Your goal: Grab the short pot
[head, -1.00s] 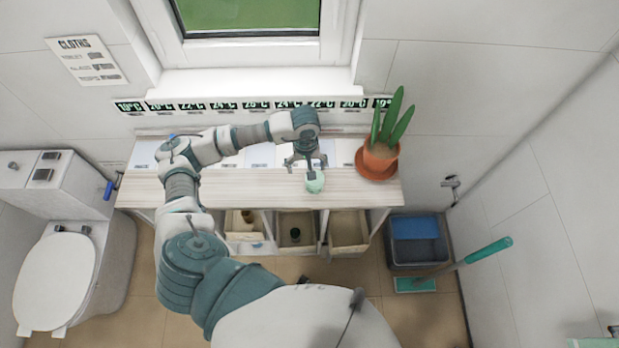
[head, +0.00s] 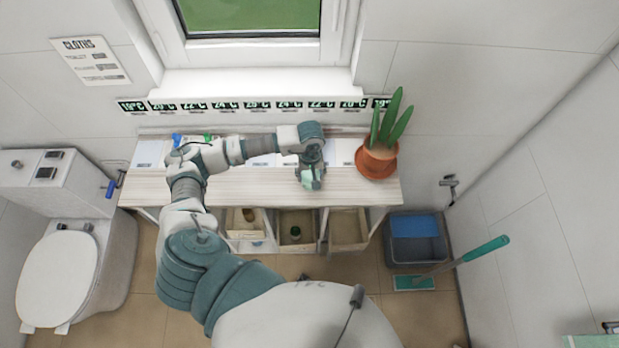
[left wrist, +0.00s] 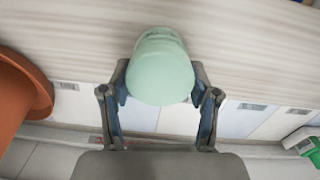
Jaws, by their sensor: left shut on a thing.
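The short pot is a pale mint-green rounded pot (left wrist: 161,68). In the left wrist view it sits between the two fingers of my left gripper (left wrist: 161,90), which is shut on it, one finger at each side. In the head view the pot (head: 309,180) shows small at the tip of my left gripper (head: 310,170), over the right half of the wooden cart top. The gripper and wrist hide part of it there. I cannot tell whether the pot touches the cart top. My right gripper is not in view.
A potted plant in an orange pot (head: 377,160) stands right of the gripper, on the cart's right end. Blue and green items (head: 190,138) lie at the back left of the wooden cart top (head: 245,188). Open bins (head: 349,229) sit below. The front strip is mostly clear.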

